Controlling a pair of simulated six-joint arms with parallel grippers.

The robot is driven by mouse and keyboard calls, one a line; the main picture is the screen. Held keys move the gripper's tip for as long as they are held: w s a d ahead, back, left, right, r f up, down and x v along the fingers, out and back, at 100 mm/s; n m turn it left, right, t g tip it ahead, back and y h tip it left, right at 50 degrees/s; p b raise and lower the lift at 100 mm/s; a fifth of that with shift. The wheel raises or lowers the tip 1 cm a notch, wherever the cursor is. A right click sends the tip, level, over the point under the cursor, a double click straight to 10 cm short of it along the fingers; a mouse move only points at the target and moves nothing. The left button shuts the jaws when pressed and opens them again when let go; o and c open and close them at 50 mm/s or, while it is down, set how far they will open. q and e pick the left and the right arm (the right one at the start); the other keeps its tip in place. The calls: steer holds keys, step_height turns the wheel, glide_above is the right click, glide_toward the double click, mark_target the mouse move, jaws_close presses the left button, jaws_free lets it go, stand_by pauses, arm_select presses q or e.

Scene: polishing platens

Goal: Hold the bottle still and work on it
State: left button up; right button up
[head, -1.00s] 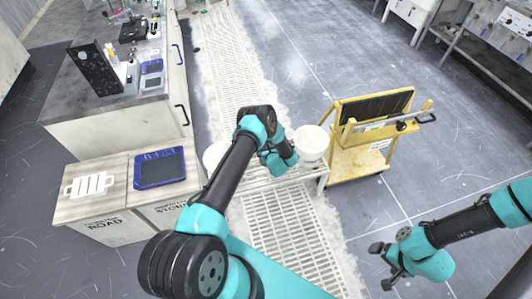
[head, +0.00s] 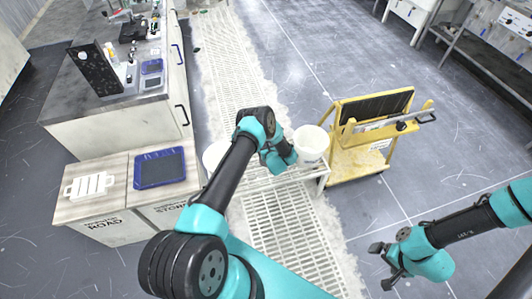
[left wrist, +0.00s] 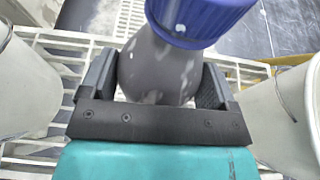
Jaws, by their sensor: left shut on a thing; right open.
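A grey bottle (left wrist: 158,72) with a ribbed blue cap (left wrist: 205,18) shows in the left wrist view. My left gripper (left wrist: 160,85) is shut on the bottle's body, with one dark finger on each side. The cap sits beyond the fingers, at the top of that view. In the head view my left arm hides the bottle and the left fingertips. My right gripper (head: 380,266) is open and empty over the floor at the lower right, well apart from the bottle.
White buckets stand on both sides of the bottle, one at the right (head: 311,144) and one at the left (head: 214,155), on a white slatted rack (head: 304,176). A yellow cart (head: 360,163) stands to the right. Cabinets with a blue tray (head: 160,168) are at the left.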

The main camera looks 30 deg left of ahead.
arm_select(q)
steer(key=c, duration=0.4)
steer(key=shift+r, duration=0.5)
steer(key=r, duration=0.2)
steer(key=shift+s+d+r, duration=0.25)
steer(key=shift+s+r, duration=0.05)
steer(key=shift+s, duration=0.05)
steer(key=s+d+r, duration=0.1)
steer(key=s+d, duration=0.6)
steer(key=s, duration=0.6)
steer(key=shift+d+r, duration=0.2)
steer(key=shift+d, duration=0.2)
